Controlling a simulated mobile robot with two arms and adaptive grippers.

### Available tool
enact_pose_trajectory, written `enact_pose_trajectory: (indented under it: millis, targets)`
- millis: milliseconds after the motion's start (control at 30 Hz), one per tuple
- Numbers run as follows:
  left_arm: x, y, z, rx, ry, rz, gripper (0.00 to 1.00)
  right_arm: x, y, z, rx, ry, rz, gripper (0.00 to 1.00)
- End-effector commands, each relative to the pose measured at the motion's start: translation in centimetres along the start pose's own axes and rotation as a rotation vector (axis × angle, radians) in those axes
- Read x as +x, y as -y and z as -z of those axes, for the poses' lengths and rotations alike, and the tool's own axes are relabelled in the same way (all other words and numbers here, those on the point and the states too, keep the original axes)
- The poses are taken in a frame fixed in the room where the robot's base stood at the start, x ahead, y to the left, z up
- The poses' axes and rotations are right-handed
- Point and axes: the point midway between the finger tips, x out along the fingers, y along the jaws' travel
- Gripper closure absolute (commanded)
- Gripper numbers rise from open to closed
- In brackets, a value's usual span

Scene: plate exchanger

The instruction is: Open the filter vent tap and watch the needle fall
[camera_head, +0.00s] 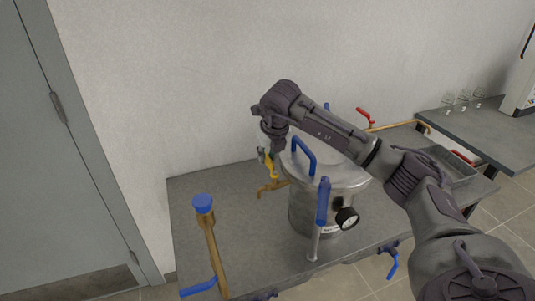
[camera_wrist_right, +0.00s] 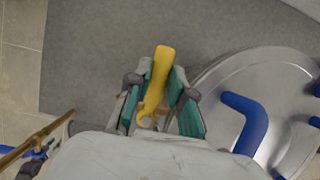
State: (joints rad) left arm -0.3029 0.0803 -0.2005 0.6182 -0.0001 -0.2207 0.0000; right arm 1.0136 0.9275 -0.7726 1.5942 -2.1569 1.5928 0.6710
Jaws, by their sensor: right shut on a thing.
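The filter is a steel vessel (camera_head: 308,208) with a lid, a blue lid handle (camera_head: 303,154) and upright blue-handled clamps. A small gauge (camera_head: 347,218) sits on its front right side; its needle is too small to read. The vent tap has a yellow lever (camera_head: 270,168) at the left of the vessel, partly hidden by my gripper. My right gripper (camera_head: 265,153) reaches over the lid from the right and points down at this lever. In the right wrist view the yellow lever (camera_wrist_right: 158,80) lies between the green-padded fingers, which are shut on it. My left gripper is not in view.
A brass pipe with a blue cap (camera_head: 203,204) and blue lever stands at the table's front left. A red-handled valve (camera_head: 365,115) and a grey tray (camera_head: 450,166) are behind and right. The grey tabletop (camera_head: 255,240) has free room left of the vessel.

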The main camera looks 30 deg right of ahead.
Motion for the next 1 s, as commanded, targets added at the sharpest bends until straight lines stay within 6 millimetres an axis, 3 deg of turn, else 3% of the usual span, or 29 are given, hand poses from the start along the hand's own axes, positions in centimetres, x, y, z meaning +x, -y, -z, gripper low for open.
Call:
enact_pose_trajectory:
  millis: [467, 1000]
  targets:
    - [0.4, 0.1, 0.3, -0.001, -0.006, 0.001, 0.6, 0.0, -0.5, 0.0, -0.098, 0.001, -0.04, 1.0]
    - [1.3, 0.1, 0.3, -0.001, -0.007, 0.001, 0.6, -0.4, -2.9, 0.7, -0.538, 0.003, -0.223, 1.0]
